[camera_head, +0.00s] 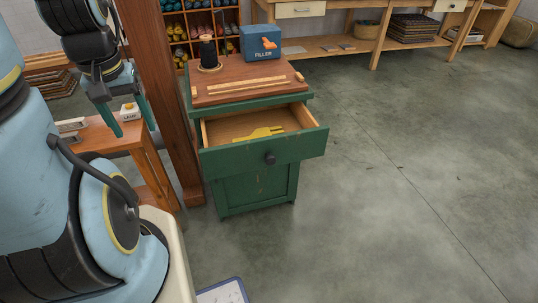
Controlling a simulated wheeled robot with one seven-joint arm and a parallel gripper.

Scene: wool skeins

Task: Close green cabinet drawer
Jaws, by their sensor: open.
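The green cabinet (244,192) stands on the floor at the centre left of the head view, with a brown wooden top. Its upper drawer (261,155) is pulled out, showing a wooden inside with a yellow flat item (262,132) in it. A dark round knob (269,158) sits on the drawer front. Below is a closed green panel. My gripper (129,119) hangs at the upper left with its two green fingers apart, empty. It is left of the cabinet, past the wooden post, and apart from the drawer.
A wooden post (168,100) stands between my gripper and the cabinet. A small wooden table (110,140) is behind my gripper. On the cabinet top are a blue filler box (260,44) and a dark spool (208,52). The floor (400,180) to the right is clear.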

